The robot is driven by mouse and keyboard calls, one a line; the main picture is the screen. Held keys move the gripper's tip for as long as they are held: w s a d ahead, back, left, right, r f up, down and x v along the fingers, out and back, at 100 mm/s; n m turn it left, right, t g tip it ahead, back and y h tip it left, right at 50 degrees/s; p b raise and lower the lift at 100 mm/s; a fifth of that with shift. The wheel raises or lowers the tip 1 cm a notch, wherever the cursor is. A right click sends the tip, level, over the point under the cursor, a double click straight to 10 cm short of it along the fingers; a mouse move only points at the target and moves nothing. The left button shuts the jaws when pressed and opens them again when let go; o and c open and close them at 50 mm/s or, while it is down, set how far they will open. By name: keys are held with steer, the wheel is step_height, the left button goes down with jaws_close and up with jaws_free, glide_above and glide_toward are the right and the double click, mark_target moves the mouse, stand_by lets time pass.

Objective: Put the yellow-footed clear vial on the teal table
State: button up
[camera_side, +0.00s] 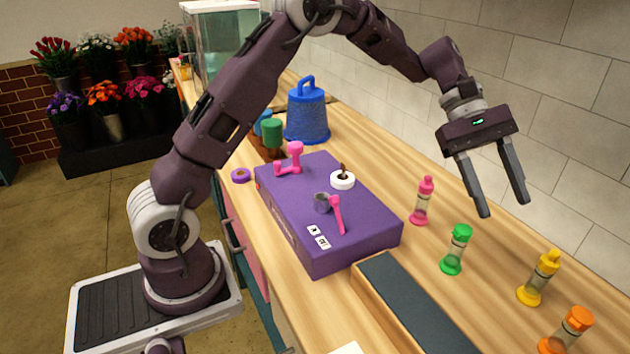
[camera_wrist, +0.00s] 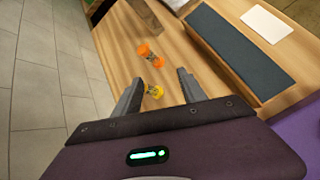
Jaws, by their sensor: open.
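The clear vial with a yellow foot and yellow cap (camera_side: 538,278) stands upright on the wooden counter, between the green and orange vials.
Pink (camera_side: 422,201), green (camera_side: 457,250) and orange (camera_side: 567,331) vials stand in a row with the yellow one. A purple box (camera_side: 310,250) with pink levers and a white ring is left. A blue bucket (camera_side: 307,112) stands behind. A tiled wall borders the counter.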

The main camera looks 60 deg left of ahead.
steer(key=s+a+r+m+t+y, duration=0.25)
steer(key=s+r+m+y, duration=0.35)
steer(key=s, duration=0.6)
steer(key=s+a+f+m+t+y, duration=0.1)
steer(key=s+a+m, duration=0.2)
steer(key=s, duration=0.7)
steer(key=s+a+f+m+t+y, duration=0.1)
steer(key=s+a+m+t+y, duration=0.1)
steer(key=s+a, duration=0.5)
steer(key=s+m, duration=0.1)
steer(key=s, duration=0.1)
steer(key=shift+s, duration=0.4)
steer(key=shift+t, duration=0.25)
